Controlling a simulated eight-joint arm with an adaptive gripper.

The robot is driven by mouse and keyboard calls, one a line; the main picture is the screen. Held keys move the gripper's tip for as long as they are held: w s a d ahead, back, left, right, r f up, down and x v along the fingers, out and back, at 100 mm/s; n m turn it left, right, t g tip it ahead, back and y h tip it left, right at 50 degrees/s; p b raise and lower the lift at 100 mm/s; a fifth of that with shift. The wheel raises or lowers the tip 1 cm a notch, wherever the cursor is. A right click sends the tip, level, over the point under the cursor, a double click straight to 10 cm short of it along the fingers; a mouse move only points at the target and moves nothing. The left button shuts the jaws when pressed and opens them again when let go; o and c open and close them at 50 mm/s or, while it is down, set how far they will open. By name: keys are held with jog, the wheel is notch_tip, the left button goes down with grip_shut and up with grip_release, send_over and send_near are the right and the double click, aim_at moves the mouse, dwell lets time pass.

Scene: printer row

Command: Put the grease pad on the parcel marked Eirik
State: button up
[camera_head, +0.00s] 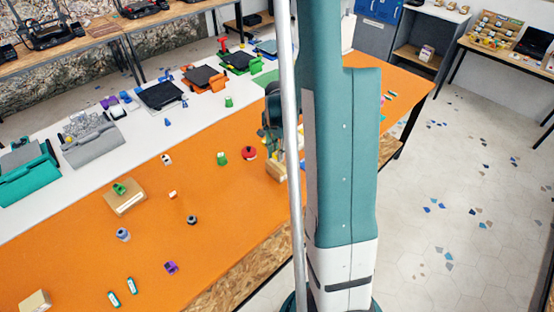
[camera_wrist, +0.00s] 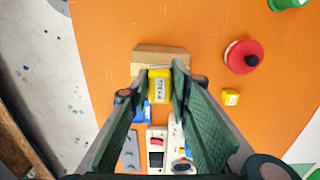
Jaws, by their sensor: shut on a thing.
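My gripper (camera_wrist: 160,78) is shut on a small yellow block (camera_wrist: 159,87) with a white printed label. I cannot read the label or tell for sure that it is the grease pad. A light brown parcel (camera_wrist: 160,58) lies just beyond the fingertips in the wrist view, and the block overlaps its near edge. I cannot tell whether they touch. In the head view this parcel (camera_head: 276,172) is partly hidden behind my arm. Other parcels are one with a green thing on it (camera_head: 125,203) and one at the front left (camera_head: 35,302). No name Eirik is legible.
A red round thing with a dark knob (camera_wrist: 243,56) and a small yellow cube (camera_wrist: 230,97) lie right of the parcel. A blue thing (camera_wrist: 144,113) and a white device (camera_wrist: 157,135) lie nearer. Orange table (camera_head: 85,255) is clear between scattered small things.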

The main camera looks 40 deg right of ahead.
jog(key=shift+f, duration=1.7)
jog(key=shift+f, duration=0.2)
jog(key=o, duration=0.7)
jog(key=shift+o, duration=0.2)
jog(key=shift+r, duration=0.25)
jog(key=shift+r, duration=5.95)
jog(key=shift+a, duration=0.1)
